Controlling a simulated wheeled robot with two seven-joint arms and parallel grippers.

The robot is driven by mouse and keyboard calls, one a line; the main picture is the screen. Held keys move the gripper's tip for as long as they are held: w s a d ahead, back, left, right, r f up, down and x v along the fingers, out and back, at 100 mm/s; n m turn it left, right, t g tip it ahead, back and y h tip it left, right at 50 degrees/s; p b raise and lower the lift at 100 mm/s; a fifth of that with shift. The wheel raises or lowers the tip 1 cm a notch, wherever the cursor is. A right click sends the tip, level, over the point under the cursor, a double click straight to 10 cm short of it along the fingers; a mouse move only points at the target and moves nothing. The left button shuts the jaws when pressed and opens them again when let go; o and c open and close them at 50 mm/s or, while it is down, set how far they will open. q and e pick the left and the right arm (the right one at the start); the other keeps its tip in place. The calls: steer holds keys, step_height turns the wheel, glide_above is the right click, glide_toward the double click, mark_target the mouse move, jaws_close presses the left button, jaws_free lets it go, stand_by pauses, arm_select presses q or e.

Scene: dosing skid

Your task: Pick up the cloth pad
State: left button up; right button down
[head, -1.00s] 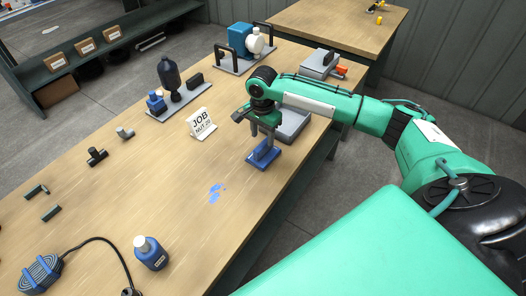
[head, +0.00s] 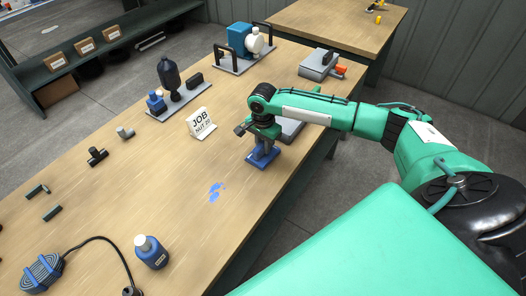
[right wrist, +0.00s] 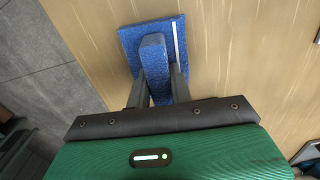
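The cloth pad (head: 257,164) is a blue flat pad with an upright blue ridge, lying on the wooden bench near its right edge. In the right wrist view the pad (right wrist: 130,42) shows its ridge and a white strip on its right part. My right gripper (head: 264,147) points down over the pad. In the right wrist view its fingers (right wrist: 158,88) stand on either side of the ridge, apparently open with slim gaps. Whether they touch it is hard to see. My left gripper is not in view.
A grey tray (head: 292,130) lies just behind my right gripper. A white sign (head: 201,123) stands to its left, and blue spilled liquid (head: 215,191) lies in front. A blue bottle (head: 151,253) stands near the front edge. The bench's middle is mostly clear.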

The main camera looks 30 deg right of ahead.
mark_target(263, 143)
step_height(263, 143, up, 20)
stand_by(0.7)
